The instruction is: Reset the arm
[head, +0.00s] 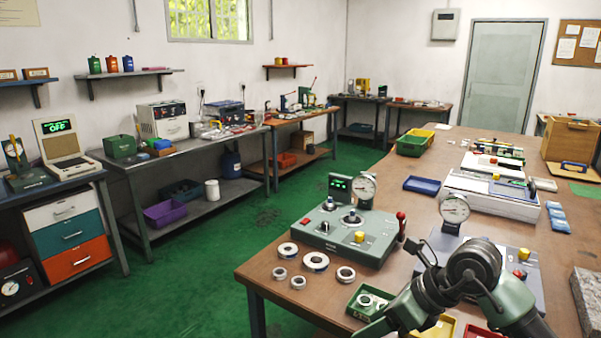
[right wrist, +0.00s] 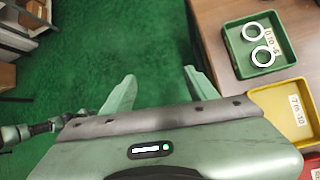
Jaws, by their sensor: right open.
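My right gripper (right wrist: 158,92) is open and empty in the right wrist view, its two pale green fingers spread over green floor beside the table edge. Part of my arm (head: 470,265) is bent across the lower right of the head view; no fingertips show there. Several bearing rings (head: 316,261) lie on the brown table (head: 262,272), left of the bent arm. A green tray (head: 356,311) holds rings; in the right wrist view this tray (right wrist: 232,54) shows two rings (right wrist: 263,56), apart from the gripper. My left gripper is not seen.
A grey-green device (head: 345,235) with a dial gauge (head: 364,187) stands behind the rings. A yellow tray (right wrist: 277,97) sits beside the green one. A second gauge device and a stone block (head: 588,297) are on the right. The floor (head: 200,290) left of the table is clear.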

